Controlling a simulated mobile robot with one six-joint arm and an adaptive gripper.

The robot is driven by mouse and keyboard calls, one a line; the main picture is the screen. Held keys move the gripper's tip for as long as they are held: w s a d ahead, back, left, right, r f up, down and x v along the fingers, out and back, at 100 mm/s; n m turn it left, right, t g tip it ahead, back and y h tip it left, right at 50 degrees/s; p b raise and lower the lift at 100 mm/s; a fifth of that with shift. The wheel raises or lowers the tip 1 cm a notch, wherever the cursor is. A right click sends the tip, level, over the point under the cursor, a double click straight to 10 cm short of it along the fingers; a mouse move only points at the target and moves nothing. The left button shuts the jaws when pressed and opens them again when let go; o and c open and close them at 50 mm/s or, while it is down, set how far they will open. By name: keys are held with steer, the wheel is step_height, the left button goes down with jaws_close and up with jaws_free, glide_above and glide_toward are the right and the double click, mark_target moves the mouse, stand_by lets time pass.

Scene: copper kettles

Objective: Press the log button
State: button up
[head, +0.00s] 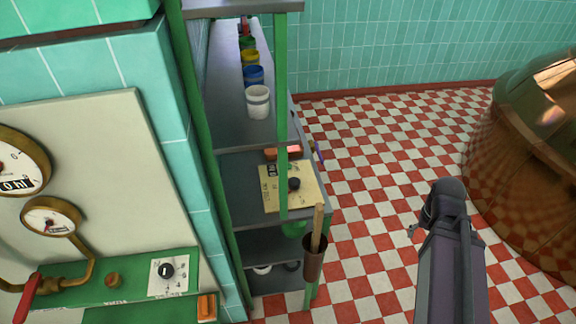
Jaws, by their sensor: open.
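No button can be read as the log button in the head view. A cream plate (270,202) with a black round knob (294,184) and small dark markings lies on a shelf of the rack; a green post partly covers it. An orange-red block (272,154) sits just behind the plate. On the left, a green panel (60,295) carries a small brass knob (113,280), a white dial plate with a black knob (167,271), and an orange switch-like piece (206,307) below.
Pressure gauges (50,217) and a red-handled valve (29,298) are at the left. The green-posted rack (188,130) holds several coloured pots and a white one (258,102). A brown holder (313,262) hangs at its front. A copper kettle (530,150) stands right; checkered floor (370,160) lies clear between.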

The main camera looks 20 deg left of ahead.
jaws_close()
stand_by(1.1)
